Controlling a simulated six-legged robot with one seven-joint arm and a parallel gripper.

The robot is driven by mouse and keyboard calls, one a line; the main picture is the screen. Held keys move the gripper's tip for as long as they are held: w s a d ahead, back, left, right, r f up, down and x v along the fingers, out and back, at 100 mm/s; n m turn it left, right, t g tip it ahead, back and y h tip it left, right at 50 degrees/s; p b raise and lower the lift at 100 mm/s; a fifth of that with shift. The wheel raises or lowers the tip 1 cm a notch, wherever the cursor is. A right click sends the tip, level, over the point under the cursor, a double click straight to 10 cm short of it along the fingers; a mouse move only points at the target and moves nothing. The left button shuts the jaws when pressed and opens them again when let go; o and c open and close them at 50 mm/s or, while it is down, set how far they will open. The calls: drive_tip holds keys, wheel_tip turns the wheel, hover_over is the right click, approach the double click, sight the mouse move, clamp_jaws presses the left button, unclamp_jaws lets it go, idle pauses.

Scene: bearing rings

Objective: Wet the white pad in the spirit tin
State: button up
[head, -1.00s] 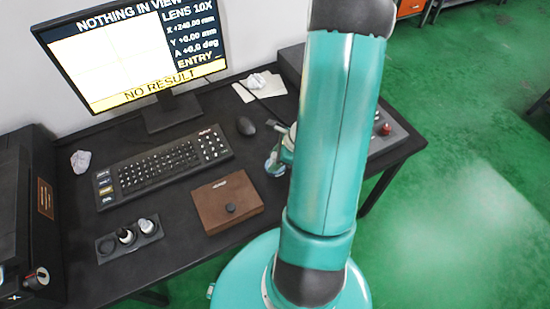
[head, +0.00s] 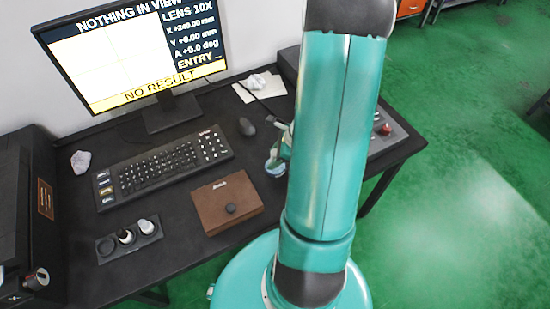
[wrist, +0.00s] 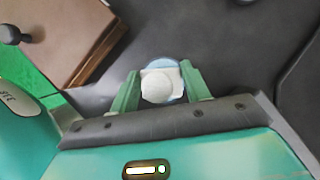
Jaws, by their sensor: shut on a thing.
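My gripper (wrist: 161,88) has its two green fingers shut on the white pad (wrist: 158,87), which looks round and pale from above. A blue-and-white round thing, apparently the spirit tin (wrist: 161,62), shows just beyond and under the pad. I cannot tell whether the pad touches what is in it. In the head view the tin (head: 272,168) stands on the desk right of the brown box, partly hidden by my arm. My gripper (head: 281,150) is just above it there; its fingertips are mostly hidden.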

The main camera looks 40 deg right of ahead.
sight(275, 152)
drive_tip(key=shift+r, duration=2.5)
